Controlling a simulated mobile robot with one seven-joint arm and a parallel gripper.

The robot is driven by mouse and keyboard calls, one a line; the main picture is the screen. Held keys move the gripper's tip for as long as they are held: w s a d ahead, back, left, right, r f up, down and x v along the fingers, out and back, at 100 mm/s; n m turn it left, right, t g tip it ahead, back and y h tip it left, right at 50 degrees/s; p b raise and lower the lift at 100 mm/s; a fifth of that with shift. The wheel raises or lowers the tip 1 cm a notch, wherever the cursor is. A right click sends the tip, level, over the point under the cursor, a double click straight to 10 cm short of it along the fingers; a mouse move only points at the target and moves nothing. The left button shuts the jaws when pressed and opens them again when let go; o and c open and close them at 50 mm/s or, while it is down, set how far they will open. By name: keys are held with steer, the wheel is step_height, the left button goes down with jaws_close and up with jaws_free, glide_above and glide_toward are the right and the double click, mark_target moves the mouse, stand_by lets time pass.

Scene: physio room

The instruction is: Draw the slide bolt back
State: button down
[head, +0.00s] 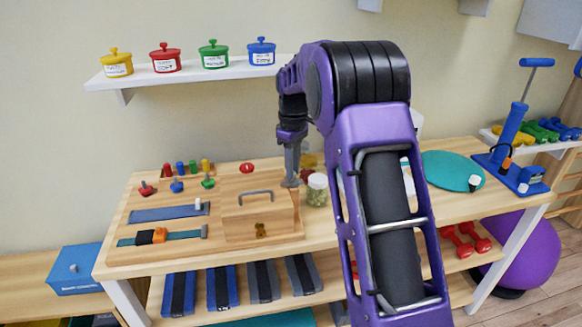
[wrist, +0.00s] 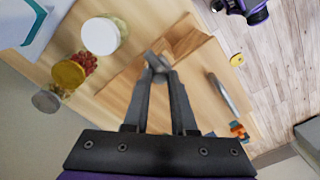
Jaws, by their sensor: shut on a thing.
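My gripper (head: 291,180) reaches down to the right end of the top of a light wooden box (head: 240,222) on the wooden board. In the wrist view its fingers (wrist: 157,68) are closed together at a small grey metal piece (wrist: 158,62), which looks like the slide bolt's knob. The fingers mostly hide this piece, and I cannot make out how far the bolt is drawn. The box's grey bar handle (head: 255,194) is left of my gripper; it shows at right in the wrist view (wrist: 229,95). A brass fitting (head: 260,230) is on the box's front.
A white-lidded jar (head: 317,189) stands close to the right of my gripper. Pegs (head: 187,168), a blue strip (head: 160,214) and an orange-buckled strap (head: 153,237) lie left of the box. A shelf with lidded pots (head: 190,75) is above.

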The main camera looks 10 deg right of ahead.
steer(key=shift+d, duration=1.5)
steer(key=c, duration=0.7)
jaws_free()
steer(key=shift+d, duration=0.1)
steer(key=shift+c, duration=0.2)
steer(key=shift+r+p, duration=0.1)
steer(key=shift+p, duration=0.2)
step_height(320, 180, up, 17)
steer(key=p, duration=0.3)
